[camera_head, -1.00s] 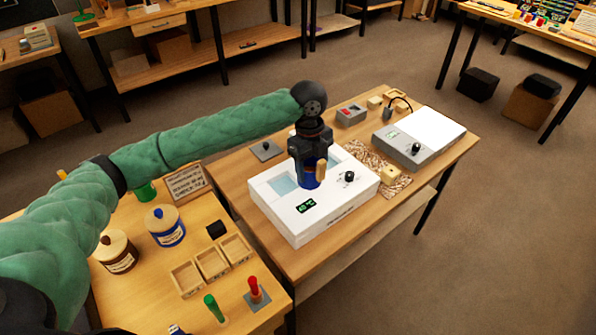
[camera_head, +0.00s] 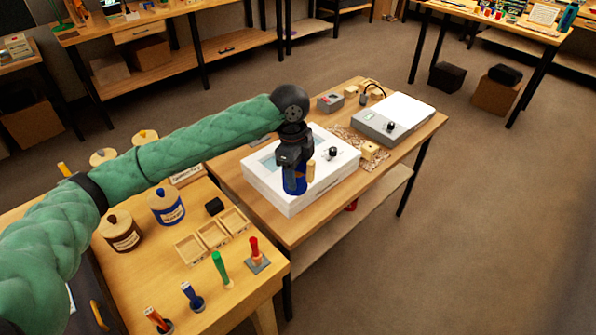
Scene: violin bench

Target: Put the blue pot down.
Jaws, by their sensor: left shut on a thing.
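My left gripper (camera_head: 293,160) is shut on the blue pot (camera_head: 295,182), just under the black wrist. The pot shows as a small dark-blue body below the fingers, with a pale wooden piece (camera_head: 311,170) at its right side. It stands in front of the near part of the white box device (camera_head: 334,172) on the middle table. I cannot tell whether the pot touches the device or hangs above it. The fingers hide the pot's upper part. My right gripper is not in view.
A blue-labelled jar (camera_head: 166,206) and a brown jar (camera_head: 121,231) stand on the left table, with small wooden trays (camera_head: 213,234) and several coloured-handled tools. A grey-white device (camera_head: 396,119) sits at the middle table's far right. A strip of wood (camera_head: 325,219) is bare before the white box.

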